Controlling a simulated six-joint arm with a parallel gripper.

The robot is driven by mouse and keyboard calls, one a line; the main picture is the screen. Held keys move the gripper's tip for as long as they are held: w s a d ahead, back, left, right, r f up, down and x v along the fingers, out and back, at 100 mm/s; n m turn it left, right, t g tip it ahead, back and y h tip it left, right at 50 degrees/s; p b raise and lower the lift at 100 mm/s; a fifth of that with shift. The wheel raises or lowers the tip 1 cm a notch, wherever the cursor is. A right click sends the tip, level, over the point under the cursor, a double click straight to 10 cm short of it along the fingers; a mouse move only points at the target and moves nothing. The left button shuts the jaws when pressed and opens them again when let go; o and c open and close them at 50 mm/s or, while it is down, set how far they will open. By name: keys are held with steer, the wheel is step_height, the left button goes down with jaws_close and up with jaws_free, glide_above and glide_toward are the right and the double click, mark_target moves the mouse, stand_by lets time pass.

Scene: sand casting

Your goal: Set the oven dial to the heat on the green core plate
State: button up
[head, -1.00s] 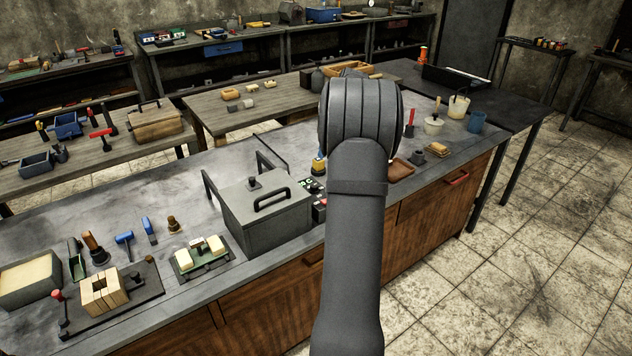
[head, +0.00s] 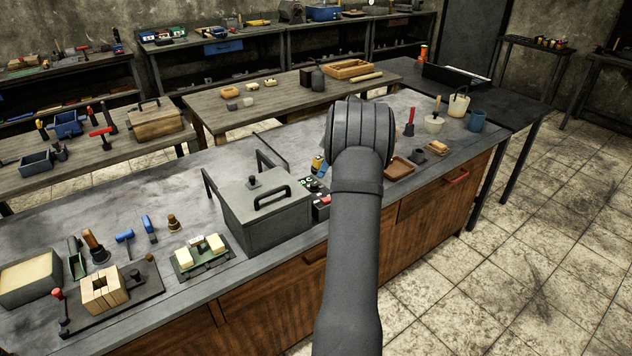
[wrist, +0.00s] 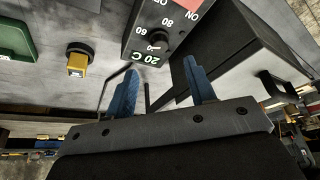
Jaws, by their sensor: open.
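The oven (head: 265,210) is a dark grey lidded box on the bench. Beside it on the right is a small control box (head: 320,186), partly behind my arm.
A yellow-topped piece (wrist: 77,68) stands near the control box. The oven handle (head: 272,200) sticks up from its front. A brown tray (head: 399,168) lies right of my arm. A clamp board with a wooden block (head: 104,290) is at the far left. Bench left of the oven is partly clear.

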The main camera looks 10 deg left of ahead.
mark_target(314, 184)
steer(key=x, duration=0.7)
steer(key=shift+a+f, duration=0.2)
steer(key=shift+f, duration=0.1)
steer(key=c, duration=1)
steer(key=shift+o, duration=0.2)
steer(key=shift+m, duration=0.3)
steer(key=m+t, duration=0.1)
steer(key=m, duration=0.1)
steer(key=m+t, duration=0.1)
steer(key=m, duration=0.2)
steer(key=shift+s+a+m+h, duration=0.1)
steer(key=shift+s+m+h, duration=0.1)
steer(key=shift+m+h, duration=0.1)
steer(key=m+t+h, duration=0.1)
steer(key=m, duration=0.4)
steer(key=shift+s+a+m+t+h, duration=0.1)
steer(key=shift+m+t+h, duration=0.3)
steer(key=shift+m, duration=0.3)
